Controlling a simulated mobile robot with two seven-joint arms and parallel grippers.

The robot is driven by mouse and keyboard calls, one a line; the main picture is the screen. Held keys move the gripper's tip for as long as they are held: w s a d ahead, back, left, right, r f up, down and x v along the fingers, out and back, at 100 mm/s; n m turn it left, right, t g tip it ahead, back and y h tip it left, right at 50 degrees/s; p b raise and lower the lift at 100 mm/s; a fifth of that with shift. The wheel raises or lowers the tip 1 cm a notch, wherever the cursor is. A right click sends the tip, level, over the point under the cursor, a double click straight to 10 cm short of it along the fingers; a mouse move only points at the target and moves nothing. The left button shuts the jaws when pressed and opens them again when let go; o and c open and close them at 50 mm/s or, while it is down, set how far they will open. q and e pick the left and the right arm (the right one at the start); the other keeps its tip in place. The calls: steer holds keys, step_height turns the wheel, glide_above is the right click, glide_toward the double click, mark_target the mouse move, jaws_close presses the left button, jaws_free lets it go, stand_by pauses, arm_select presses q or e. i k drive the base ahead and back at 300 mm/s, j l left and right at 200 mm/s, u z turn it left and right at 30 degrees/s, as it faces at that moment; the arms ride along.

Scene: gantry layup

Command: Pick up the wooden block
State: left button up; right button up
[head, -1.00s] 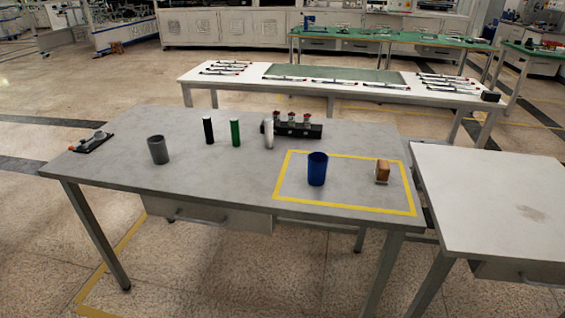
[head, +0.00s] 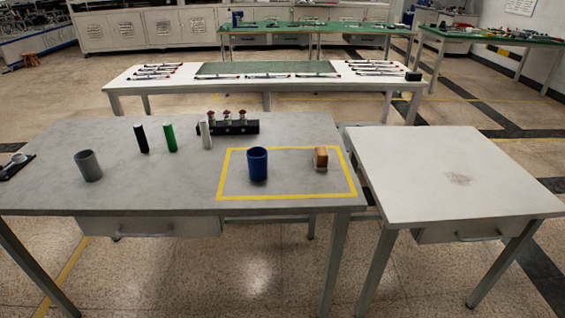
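The wooden block (head: 321,157) is small and brown. It stands on the grey table (head: 60,180), inside the yellow taped rectangle (head: 288,195), near its right side. A blue cup (head: 257,164) stands to its left inside the same rectangle. Nothing covers the block. Neither of my grippers shows in the head view.
A grey cup (head: 88,166), black (head: 141,138), green (head: 169,137) and white (head: 205,134) cylinders and a black rack (head: 229,127) stand on the grey table. A white table (head: 450,180) with a bare top stands to the right, with a narrow gap between.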

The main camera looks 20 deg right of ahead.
mark_target(320, 160)
steer(key=z, duration=1.45)
